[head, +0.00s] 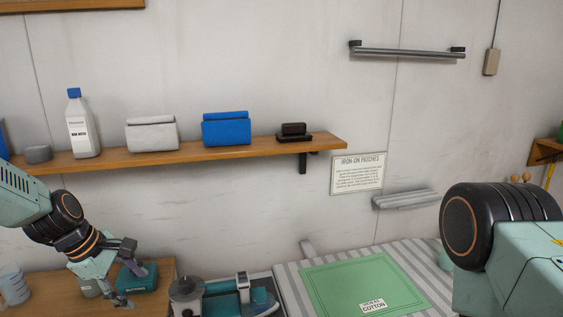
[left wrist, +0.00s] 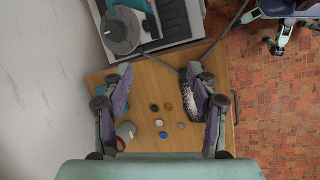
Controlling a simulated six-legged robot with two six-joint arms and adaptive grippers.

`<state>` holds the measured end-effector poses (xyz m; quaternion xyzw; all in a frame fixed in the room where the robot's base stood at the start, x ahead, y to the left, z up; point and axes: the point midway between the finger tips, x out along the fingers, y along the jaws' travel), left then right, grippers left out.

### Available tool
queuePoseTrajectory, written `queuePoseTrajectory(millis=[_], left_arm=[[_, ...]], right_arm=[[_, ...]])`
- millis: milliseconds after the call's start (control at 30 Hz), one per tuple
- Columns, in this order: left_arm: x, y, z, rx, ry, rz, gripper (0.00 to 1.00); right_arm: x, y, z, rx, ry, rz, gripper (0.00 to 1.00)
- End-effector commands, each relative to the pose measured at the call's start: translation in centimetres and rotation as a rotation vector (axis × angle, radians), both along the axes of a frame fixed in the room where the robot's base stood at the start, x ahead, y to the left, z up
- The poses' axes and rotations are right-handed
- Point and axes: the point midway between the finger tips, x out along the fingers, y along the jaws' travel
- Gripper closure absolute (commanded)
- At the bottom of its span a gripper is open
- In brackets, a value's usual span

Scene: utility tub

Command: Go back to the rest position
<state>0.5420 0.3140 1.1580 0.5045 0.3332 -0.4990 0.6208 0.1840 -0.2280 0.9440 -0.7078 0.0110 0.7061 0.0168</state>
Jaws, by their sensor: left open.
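My left gripper (head: 132,284) is at the lower left of the head view, over the wooden table near a teal box marked "BUTTONS" (head: 137,279). In the left wrist view my left gripper (left wrist: 162,78) has its two fingers wide apart with nothing between them. Several small loose buttons (left wrist: 159,122) lie on the table below, blue, gold and grey. My right arm fills the lower right of the head view; its gripper is out of frame.
A shelf (head: 215,150) above holds a bottle (head: 83,125), a white bundle (head: 151,134) and a blue bundle (head: 226,129). A grey round-lidded appliance (head: 186,289) stands right of the table. A green mat (head: 365,284) lies on striped cloth. A grey cup (left wrist: 126,131) is near one finger.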

Motion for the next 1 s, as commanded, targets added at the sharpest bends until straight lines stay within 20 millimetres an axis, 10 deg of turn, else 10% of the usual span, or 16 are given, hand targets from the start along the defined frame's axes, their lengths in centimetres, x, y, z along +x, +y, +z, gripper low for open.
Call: queuePoseTrajectory(millis=[167, 367, 1000], left_arm=[[-0.1, -0.6, -2.6, 0.140, -0.141, -0.191, 0.41], [-3.7, -2.6, -12.1, 0.371, -0.247, -0.526, 0.41], [-24.1, -7.6, -36.8, 0.596, -0.178, -1.292, 0.41]], right_arm=[[0.0, 0.0, -0.7, 0.000, 0.000, 0.000, 0.60], [0.0, 0.0, -4.8, 0.000, 0.000, 0.000, 0.60], [0.0, 0.0, -18.5, 0.000, 0.000, 0.000, 0.60]])
